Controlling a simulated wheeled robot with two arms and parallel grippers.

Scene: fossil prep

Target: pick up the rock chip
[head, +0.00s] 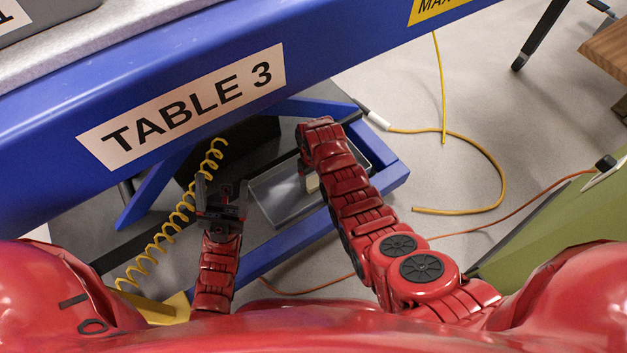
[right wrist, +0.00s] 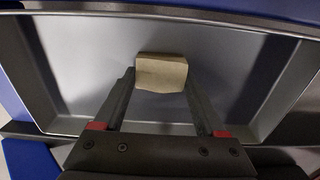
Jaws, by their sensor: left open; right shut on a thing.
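The rock chip (right wrist: 161,73) is a small beige block between the fingertips of my right gripper (right wrist: 160,85) in the right wrist view. The right gripper is shut on it, over a grey metal tray (right wrist: 215,38). I cannot tell whether the chip still touches the tray floor. In the head view a pale bit of the chip (head: 312,183) shows beside my right arm, above the tray (head: 283,212); the right fingers are mostly hidden there. My left gripper (head: 222,190) is open and empty, left of the tray, near a yellow coiled hose.
The blue table edge labelled TABLE 3 (head: 185,105) crosses above the tray. A blue lower frame (head: 395,178) borders the tray. The yellow coiled hose (head: 180,213) hangs by my left gripper. A yellow cable (head: 470,210) and an orange cable (head: 520,206) lie to the right.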

